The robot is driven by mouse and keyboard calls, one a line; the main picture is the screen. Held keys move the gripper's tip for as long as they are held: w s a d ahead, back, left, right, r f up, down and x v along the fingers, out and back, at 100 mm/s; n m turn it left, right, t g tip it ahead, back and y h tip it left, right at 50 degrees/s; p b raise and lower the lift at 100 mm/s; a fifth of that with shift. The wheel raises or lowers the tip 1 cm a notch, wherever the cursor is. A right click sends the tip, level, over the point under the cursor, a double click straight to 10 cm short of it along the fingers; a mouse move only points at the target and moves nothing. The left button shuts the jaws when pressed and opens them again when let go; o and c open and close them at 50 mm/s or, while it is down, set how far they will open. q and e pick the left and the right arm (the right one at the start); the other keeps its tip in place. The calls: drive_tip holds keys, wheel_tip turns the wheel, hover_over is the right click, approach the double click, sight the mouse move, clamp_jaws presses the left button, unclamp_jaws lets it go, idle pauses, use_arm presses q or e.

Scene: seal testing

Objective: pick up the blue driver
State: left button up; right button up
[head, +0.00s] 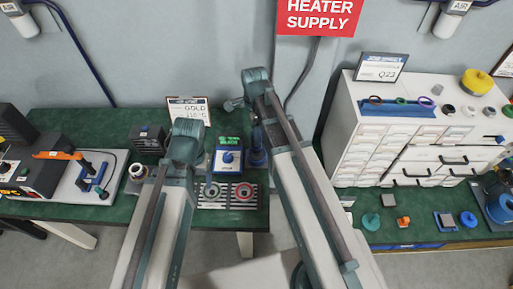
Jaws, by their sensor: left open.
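My left arm (187,141) rises from the bottom in front of the bench, left of centre. Its gripper is mostly hidden by the arm's links, and I see nothing held in it. My right arm (256,83) reaches up at centre. I cannot make out its gripper.
The white cabinet (350,125) carries a blue ring rack (397,110) and a yellow spool (477,82). A blue box (228,160) and a striped plate (228,203) stand on the green bench (55,122). An orange-handled machine (40,179) is at left. Small parts crowd the right bench.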

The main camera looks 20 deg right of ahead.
drive_tip(key=f+b, duration=0.2)
drive_tip(key=f, duration=0.1)
drive_tip(key=f+b, duration=0.1)
drive_tip(key=shift+s+d+f+b, duration=0.15)
drive_tip(key=shift+d+f+b, duration=0.1)
drive_tip(key=shift+d+b, duration=0.1)
drive_tip(key=shift+r, duration=0.1)
clamp_jaws()
